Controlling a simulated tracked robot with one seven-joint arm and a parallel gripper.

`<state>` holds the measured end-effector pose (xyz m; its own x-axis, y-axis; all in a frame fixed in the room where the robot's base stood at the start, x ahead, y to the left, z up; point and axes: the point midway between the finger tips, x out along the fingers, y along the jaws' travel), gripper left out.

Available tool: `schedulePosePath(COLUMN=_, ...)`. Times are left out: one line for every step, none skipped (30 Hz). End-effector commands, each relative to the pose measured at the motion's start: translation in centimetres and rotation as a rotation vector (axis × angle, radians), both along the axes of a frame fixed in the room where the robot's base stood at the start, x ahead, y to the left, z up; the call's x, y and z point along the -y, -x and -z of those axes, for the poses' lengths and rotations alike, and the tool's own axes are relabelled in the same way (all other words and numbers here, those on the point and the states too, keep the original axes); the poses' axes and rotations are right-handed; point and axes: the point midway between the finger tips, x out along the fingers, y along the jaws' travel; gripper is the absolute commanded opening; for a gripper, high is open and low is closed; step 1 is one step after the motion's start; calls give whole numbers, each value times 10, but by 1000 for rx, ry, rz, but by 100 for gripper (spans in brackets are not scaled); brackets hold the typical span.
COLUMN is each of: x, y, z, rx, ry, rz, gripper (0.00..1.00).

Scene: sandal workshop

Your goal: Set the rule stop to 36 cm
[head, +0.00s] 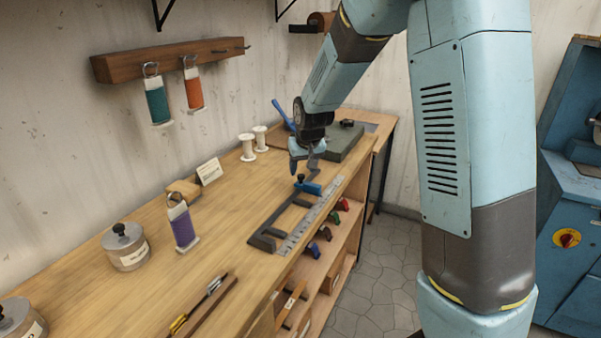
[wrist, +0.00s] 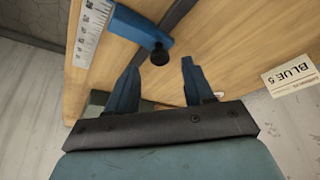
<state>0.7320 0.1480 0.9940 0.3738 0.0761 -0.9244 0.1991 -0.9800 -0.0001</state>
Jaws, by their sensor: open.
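The rule (head: 310,217) is a pale graduated strip along the bench's front edge, beside a dark metal frame (head: 262,242). The rule stop (head: 308,187) is a blue block with a black knob, sitting at the rule's far part. In the wrist view the stop (wrist: 140,27) lies just ahead of my fingertips, knob facing me, and the end of the rule (wrist: 91,32) shows to its left. The numbers are too small to read. My gripper (head: 307,160) is open and empty, above and just beyond the stop; its two fingers (wrist: 158,68) are apart and not around the knob.
A grey-green slab (head: 343,143) and two white spools (head: 247,147) stand at the bench's far end. A purple-wound holder (head: 182,226), a lidded pot (head: 125,247) and a label card (head: 209,171) stand left. Bench wood between these and the frame is clear.

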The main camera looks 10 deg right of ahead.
Motion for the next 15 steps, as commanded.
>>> schedulePosePath(x=0, y=-2, z=7, rx=-2, ry=0, rz=1, gripper=52)
schedulePosePath(x=0, y=-4, z=10, rx=-1, ry=0, rz=1, gripper=52)
schedulePosePath(x=-1, y=-5, z=14, rx=-1, ry=0, rz=1, gripper=52)
schedulePosePath(x=-1, y=-6, z=16, rx=-1, ry=0, rz=1, gripper=52)
schedulePosePath(x=-1, y=-7, z=18, rx=-1, ry=0, rz=1, gripper=52)
schedulePosePath(x=-1, y=-8, z=21, rx=-1, ry=0, rz=1, gripper=52)
schedulePosePath(x=-1, y=-9, z=22, rx=-1, ry=0, rz=1, gripper=52)
schedulePosePath(x=-1, y=-10, z=23, rx=0, ry=0, rz=1, gripper=52)
schedulePosePath(x=-1, y=-10, z=25, rx=0, ry=0, rz=1, gripper=52)
schedulePosePath(x=-2, y=-11, z=25, rx=0, ry=0, rz=1, gripper=52)
schedulePosePath(x=-2, y=-11, z=26, rx=1, ry=-1, rz=1, gripper=52)
schedulePosePath(x=-2, y=-11, z=26, rx=1, ry=-1, rz=1, gripper=52)
schedulePosePath(x=-2, y=-11, z=26, rx=1, ry=-1, rz=1, gripper=52)
schedulePosePath(x=-2, y=-11, z=26, rx=1, ry=-1, rz=1, gripper=52)
schedulePosePath(x=-2, y=-11, z=26, rx=1, ry=-1, rz=1, gripper=52)
